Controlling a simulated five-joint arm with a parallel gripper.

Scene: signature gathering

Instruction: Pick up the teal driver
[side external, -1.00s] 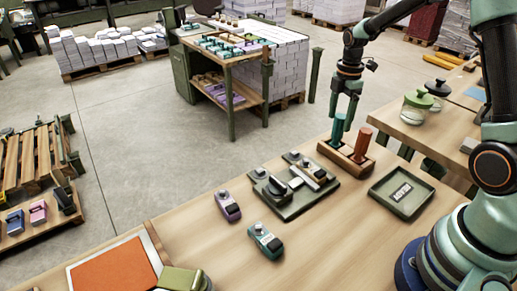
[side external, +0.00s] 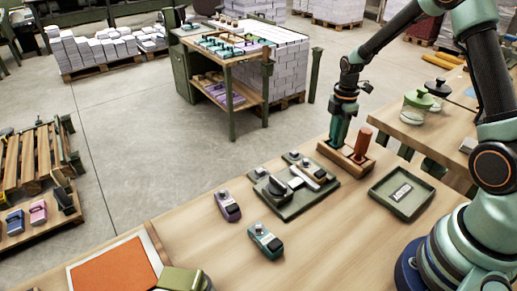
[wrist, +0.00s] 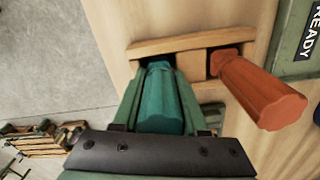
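The teal driver (wrist: 160,105) stands upright in a wooden rack (side external: 334,157). My gripper (side external: 341,128) points down over it, with a finger on each side of the teal handle in the wrist view. The fingers lie close along the handle; whether they press on it cannot be told. In the side view my gripper mostly hides the driver. An orange-red driver (side external: 362,146) stands in the other slot of the same rack, and it leans to the right in the wrist view (wrist: 258,92).
A green tray with a READY label (side external: 402,193) lies right of the rack. A dark green tray (side external: 292,211) with tools lies left of it. Purple (side external: 228,206) and teal (side external: 265,241) stampers sit on the table. The front middle of the table is clear.

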